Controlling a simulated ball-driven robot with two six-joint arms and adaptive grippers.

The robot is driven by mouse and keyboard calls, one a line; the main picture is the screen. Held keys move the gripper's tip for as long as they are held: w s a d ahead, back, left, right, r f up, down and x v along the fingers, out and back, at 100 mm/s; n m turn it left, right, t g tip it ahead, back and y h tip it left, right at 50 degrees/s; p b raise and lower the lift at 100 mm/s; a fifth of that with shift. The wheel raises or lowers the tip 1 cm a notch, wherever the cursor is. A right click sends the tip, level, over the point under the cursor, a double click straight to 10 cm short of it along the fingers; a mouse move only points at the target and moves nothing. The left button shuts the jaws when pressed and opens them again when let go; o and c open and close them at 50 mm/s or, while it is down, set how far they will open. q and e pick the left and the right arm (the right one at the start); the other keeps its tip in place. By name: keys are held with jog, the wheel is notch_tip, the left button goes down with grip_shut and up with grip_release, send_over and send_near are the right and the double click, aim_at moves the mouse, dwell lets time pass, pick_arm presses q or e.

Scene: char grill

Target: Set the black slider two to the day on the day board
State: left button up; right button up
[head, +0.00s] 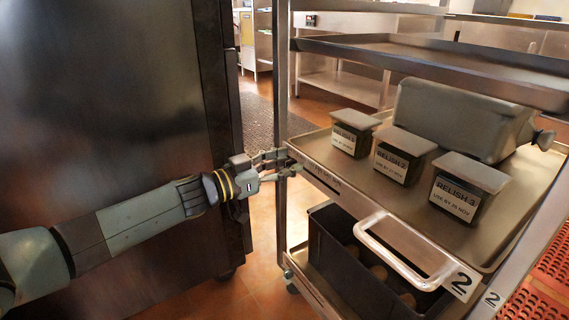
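A strip with small dark markings (322,168) runs along the front edge of the trolley's middle shelf, and it looks like the day board. A dark bar on it (321,179) may be the black slider; the markings are too small to read. My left gripper (292,162) reaches in from the left to the near left corner of that shelf, beside the trolley's upright post. Its fingers look spread apart, with nothing seen between them. The fingertips are close to the strip's left end; I cannot tell whether they touch it. My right gripper is not in view.
The steel trolley (432,222) carries three relish tubs, Relish 1 (352,134), Relish 2 (398,157) and Relish 3 (462,189), and a grey box (455,112). Its handle (395,262) projects forward above a dark bin (345,268). A dark steel cabinet (95,100) stands close on the left.

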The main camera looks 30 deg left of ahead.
pick_arm(q)
jog(key=v, duration=1.2)
dwell(0.3)
